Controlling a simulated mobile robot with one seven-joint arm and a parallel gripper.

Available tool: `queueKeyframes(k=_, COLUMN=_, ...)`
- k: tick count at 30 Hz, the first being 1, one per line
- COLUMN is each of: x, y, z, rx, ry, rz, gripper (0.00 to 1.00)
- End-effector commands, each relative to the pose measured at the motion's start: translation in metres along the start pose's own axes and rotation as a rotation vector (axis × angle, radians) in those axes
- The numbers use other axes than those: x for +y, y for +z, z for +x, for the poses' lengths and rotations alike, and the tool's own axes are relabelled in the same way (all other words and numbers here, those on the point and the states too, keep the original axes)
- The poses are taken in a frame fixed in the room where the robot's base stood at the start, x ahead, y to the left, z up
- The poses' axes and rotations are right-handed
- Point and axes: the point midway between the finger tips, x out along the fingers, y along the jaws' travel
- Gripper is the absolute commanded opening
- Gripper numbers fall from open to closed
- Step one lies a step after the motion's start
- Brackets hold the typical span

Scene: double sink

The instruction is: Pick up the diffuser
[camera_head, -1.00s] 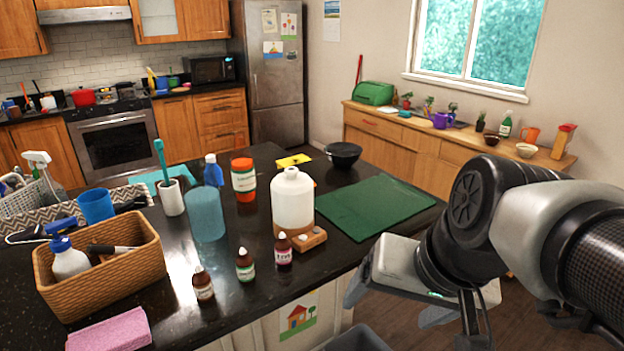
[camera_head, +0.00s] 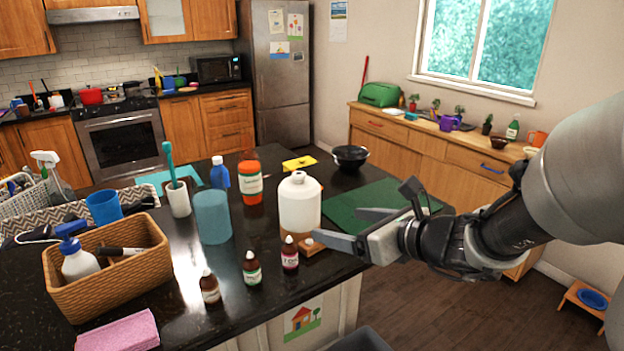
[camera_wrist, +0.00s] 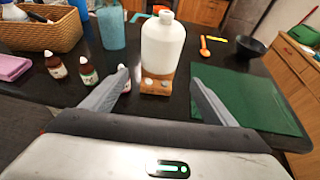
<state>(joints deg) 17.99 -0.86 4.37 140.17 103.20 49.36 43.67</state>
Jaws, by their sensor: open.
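The diffuser (camera_head: 299,207) looks like a white bottle-shaped body on a wooden base with small knobs. It stands upright near the front edge of the dark counter. My gripper (camera_head: 338,227) is open and empty, just right of the diffuser, with its fingers pointing at it. One finger covers part of the wooden base in the head view. In the wrist view the diffuser (camera_wrist: 163,45) stands upright ahead, between the lines of the two fingers. I cannot tell whether a finger touches it.
Several small brown dropper bottles (camera_head: 251,269) stand in front of the diffuser. A blue cup (camera_head: 212,218) and an orange-red jar (camera_head: 249,186) are at its left and back. A green mat (camera_head: 375,205) lies to the right, with a black bowl (camera_head: 350,157) behind.

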Motion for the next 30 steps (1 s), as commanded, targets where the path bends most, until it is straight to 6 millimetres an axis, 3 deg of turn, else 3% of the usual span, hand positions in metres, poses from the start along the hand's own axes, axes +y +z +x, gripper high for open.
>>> queueKeyframes(k=9, x=0.003, y=-0.002, z=0.070, rx=0.002, ry=0.007, rz=-0.002, gripper=0.80)
queueKeyframes(k=20, x=0.002, y=-0.001, z=0.103, rx=0.002, ry=0.004, rz=-0.005, gripper=0.80)
queueKeyframes(k=30, x=0.002, y=-0.001, z=0.149, rx=0.002, ry=0.004, rz=-0.005, gripper=0.80)
